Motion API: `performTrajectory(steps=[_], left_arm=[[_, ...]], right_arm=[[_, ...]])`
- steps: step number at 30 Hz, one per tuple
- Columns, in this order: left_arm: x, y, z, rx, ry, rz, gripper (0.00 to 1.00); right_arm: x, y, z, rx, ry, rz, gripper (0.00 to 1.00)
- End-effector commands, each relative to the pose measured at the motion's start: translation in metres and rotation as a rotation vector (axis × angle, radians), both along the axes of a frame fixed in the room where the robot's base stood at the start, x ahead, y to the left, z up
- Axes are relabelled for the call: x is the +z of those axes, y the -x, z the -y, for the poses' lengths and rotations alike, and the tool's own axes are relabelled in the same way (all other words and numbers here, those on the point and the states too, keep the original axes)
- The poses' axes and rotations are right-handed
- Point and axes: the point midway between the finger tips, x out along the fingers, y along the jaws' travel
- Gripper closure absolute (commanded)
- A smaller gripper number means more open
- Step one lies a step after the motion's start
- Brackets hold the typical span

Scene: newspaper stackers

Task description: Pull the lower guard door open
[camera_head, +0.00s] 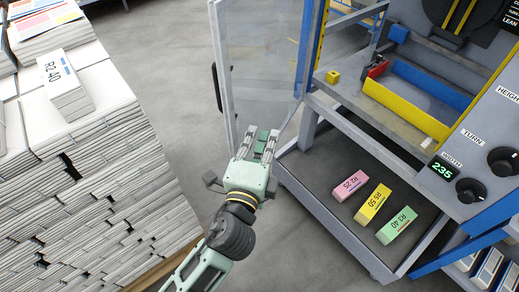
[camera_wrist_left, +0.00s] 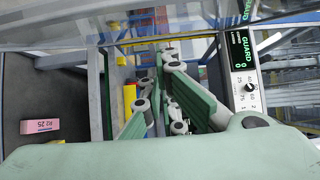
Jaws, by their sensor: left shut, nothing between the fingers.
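The guard door (camera_head: 222,60) is a clear panel in a pale metal frame at the top middle of the head view. It stands out from the machine's left side, at an angle to the machine front. A black handle (camera_head: 217,88) is on its outer left edge. My left gripper (camera_head: 258,135) is at the lower end of the door, to the right of its outer edge post. It is shut with nothing held, and apart from the handle. Its green-padded fingers also fill the middle of the left wrist view (camera_wrist_left: 165,100). My right gripper is out of view.
Stacked newspapers (camera_head: 90,150) on a pallet stand at left. The machine's dark lower shelf (camera_head: 315,170) holds pink (camera_head: 350,185), yellow (camera_head: 373,204) and green (camera_head: 397,225) blocks. A control panel (camera_head: 480,150) is at right. Clear floor (camera_head: 150,60) lies left of the door.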

Motion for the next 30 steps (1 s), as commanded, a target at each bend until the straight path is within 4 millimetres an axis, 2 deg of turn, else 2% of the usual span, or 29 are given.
performTrajectory(steps=[1, 6, 20, 23, 26, 30], left_arm=[[0.002, -0.004, -0.010, 0.002, -0.008, 0.000, 1.00], [0.000, -0.012, -0.025, 0.001, -0.005, -0.002, 1.00], [-0.001, -0.015, -0.030, -0.001, -0.003, -0.001, 1.00], [-0.002, -0.019, -0.037, -0.015, -0.008, -0.002, 1.00], [-0.004, -0.029, -0.054, -0.048, -0.016, 0.000, 1.00], [-0.003, -0.048, -0.087, -0.105, -0.018, 0.000, 1.00]], right_arm=[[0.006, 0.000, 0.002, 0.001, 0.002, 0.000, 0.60], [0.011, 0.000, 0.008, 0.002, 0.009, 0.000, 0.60], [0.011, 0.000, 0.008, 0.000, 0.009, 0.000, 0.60], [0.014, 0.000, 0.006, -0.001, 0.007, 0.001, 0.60], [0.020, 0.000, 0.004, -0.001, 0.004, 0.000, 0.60], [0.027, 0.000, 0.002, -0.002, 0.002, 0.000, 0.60]])
